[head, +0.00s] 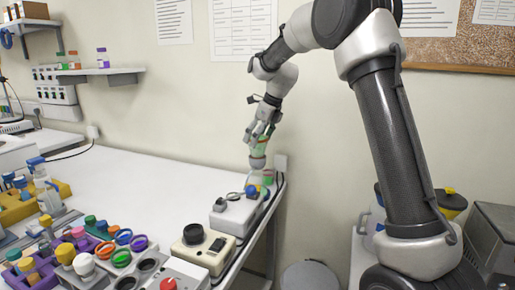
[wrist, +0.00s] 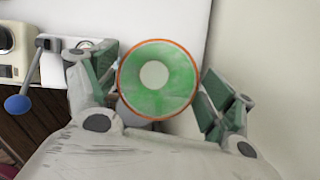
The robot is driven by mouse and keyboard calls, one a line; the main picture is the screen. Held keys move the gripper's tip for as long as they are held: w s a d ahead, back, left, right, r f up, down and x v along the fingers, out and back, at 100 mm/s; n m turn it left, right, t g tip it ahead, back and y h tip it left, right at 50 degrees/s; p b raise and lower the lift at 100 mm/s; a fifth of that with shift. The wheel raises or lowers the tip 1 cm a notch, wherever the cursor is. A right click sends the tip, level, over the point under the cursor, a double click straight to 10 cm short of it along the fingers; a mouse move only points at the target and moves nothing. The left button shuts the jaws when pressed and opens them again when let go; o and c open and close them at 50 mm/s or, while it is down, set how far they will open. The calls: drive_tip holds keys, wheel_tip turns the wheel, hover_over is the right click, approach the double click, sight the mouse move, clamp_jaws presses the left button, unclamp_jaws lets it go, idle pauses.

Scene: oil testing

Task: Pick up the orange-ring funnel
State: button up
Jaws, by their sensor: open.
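The orange-ring funnel (wrist: 182,97) shows in the wrist view as a round mouth with an orange rim, a green inside and a pale round centre. It lies between the two fingers of my gripper (wrist: 158,78), which are spread apart with green pads on both sides. The left finger is close to the rim; I cannot tell whether it touches. In the head view my gripper (head: 262,140) points down over the far right end of the bench.
A grey box (head: 236,216) and a cream device with a black knob (head: 203,258) stand along the bench's right edge. Coloured rings, including an orange one (head: 123,237), and capped bottles crowd the front left. The white bench middle (head: 150,185) is clear. A wall stands behind.

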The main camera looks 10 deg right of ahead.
drive_tip(key=x, duration=0.4)
drive_tip(key=shift+a, duration=0.1)
drive_tip(key=c, duration=1)
drive_tip(key=shift+o, duration=0.2)
